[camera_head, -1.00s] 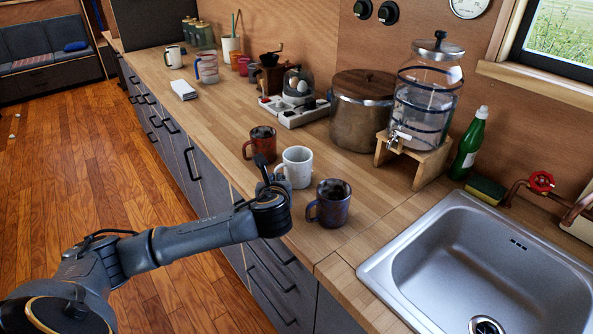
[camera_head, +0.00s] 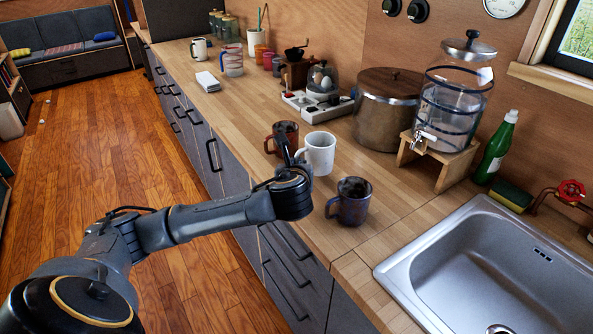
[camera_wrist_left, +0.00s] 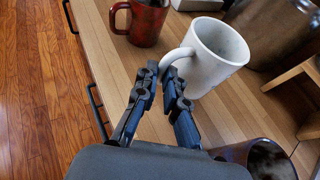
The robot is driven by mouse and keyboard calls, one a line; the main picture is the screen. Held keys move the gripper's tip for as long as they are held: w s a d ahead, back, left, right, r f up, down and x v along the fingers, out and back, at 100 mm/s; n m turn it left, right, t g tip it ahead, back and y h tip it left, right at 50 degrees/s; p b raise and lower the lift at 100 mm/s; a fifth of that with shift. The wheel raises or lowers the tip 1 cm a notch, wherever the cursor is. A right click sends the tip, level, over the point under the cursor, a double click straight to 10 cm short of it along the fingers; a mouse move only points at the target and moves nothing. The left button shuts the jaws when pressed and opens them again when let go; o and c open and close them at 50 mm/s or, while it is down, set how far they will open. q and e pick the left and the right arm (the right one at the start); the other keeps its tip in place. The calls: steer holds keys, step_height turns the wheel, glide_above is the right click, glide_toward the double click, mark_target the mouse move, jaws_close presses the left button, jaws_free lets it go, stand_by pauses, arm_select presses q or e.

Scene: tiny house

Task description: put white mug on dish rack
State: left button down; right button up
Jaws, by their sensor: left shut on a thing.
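The white mug (camera_head: 320,155) is upright at the counter edge, between a red-brown mug and a dark blue mug. It also shows in the wrist view (camera_wrist_left: 222,60), with its handle toward my left gripper. My left gripper (camera_wrist_left: 168,72) is shut on the mug's handle, one finger on each side. In the head view the left gripper (camera_head: 288,158) reaches the mug from the counter's front side. The mug seems slightly above the counter; the gap under it is hard to see. No dish rack shows in these views. My right gripper is not in view.
The red-brown mug (camera_head: 284,137) stands close behind the white mug and the dark blue mug (camera_head: 351,202) close in front. A steel pot (camera_head: 387,115), a glass dispenser (camera_head: 446,115) on a wooden stand and a sink (camera_head: 490,265) are to the right.

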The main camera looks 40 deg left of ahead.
arm_select(q)
steer(key=a+r+p+v, duration=0.1)
steer(key=r+p+v, duration=0.2)
steer(key=v, duration=1.2)
steer(key=shift+r, duration=0.2)
